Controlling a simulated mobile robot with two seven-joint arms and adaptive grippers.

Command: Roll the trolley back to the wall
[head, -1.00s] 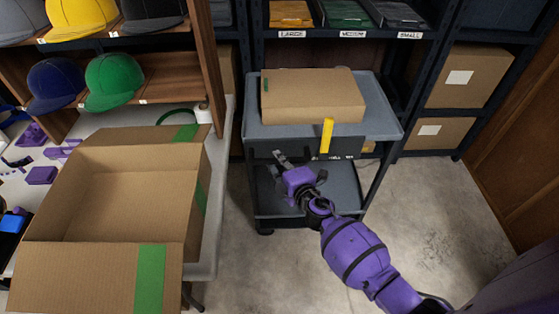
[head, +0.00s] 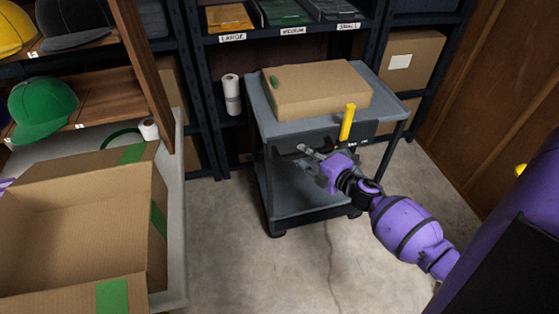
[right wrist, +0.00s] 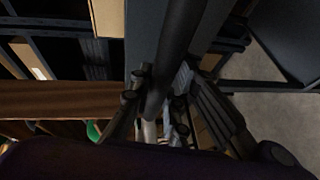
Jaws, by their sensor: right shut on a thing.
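The trolley (head: 292,129) is a grey cart with a top tray, a lower shelf (head: 300,202) and dark posts. It stands on the concrete floor at an angle before the dark shelving. My right gripper (head: 312,157) is at the trolley's near side, below the top tray. In the right wrist view its fingers (right wrist: 157,108) are shut around a dark bar (right wrist: 178,45), the trolley's handle. The exact finger contact is partly hidden. My left gripper is not in view.
A closed cardboard box (head: 318,90) lies on the trolley's top, with a yellow upright piece (head: 347,122) at its near edge. Dark shelving (head: 197,90) stands behind. A table with an open box (head: 75,230) is at left. A wooden panel (head: 495,90) is at right. The floor in front is clear.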

